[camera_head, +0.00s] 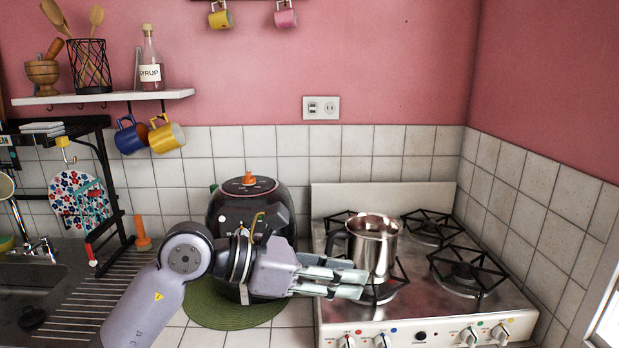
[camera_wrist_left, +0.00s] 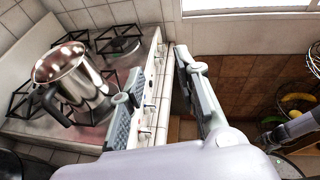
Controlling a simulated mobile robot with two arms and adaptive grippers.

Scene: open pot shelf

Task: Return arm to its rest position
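My left arm comes in from the lower left in the head view. My left gripper (camera_head: 335,277) is in front of the stove's left part, level with the lower part of the metal pot (camera_head: 372,245). Its two fingers are apart in the left wrist view (camera_wrist_left: 160,68), with nothing between them. The pot stands upright on the stove's front left burner, and it also shows in the left wrist view (camera_wrist_left: 75,85), to the left of the fingers. A grey and black part at the right edge of the left wrist view looks like my right arm (camera_wrist_left: 290,130); its fingers cannot be made out.
The white stove (camera_head: 480,310) has knobs along its front. A dark round appliance (camera_head: 240,205) stands on a green mat (camera_head: 215,308) behind my left arm. A dish rack (camera_head: 115,195) and sink are at left. A wall shelf (camera_head: 100,96) holds a syrup bottle, with mugs hanging below.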

